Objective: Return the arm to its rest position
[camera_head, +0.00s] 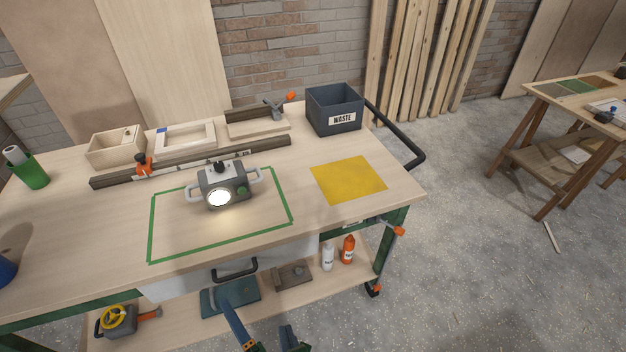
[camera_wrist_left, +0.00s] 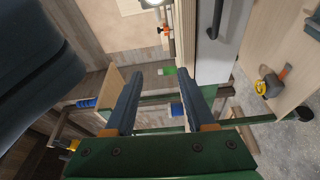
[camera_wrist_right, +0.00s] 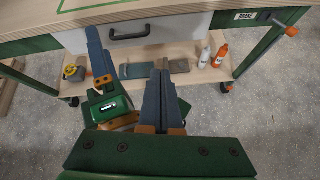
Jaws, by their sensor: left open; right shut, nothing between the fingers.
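My left gripper (camera_head: 232,318) shows at the bottom of the head view, in front of the bench's drawer side and pointing up the picture. In the left wrist view its two blue fingers (camera_wrist_left: 162,90) stand apart with nothing between them. My right gripper (camera_head: 289,338) is to its right, mostly cut off by the lower edge. In the right wrist view its fingers (camera_wrist_right: 161,85) are together and empty, and the left gripper shows just left of them. Both are clear of the workbench (camera_head: 70,235). A lit work lamp (camera_head: 224,184) stands inside the green outline.
The drawer handle (camera_head: 234,270) and lower shelf are beyond the grippers, with a white bottle (camera_head: 328,257) and orange bottle (camera_head: 348,250). A waste bin (camera_head: 334,110) and yellow mat (camera_head: 348,180) are on the bench top. Floor to the right is open.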

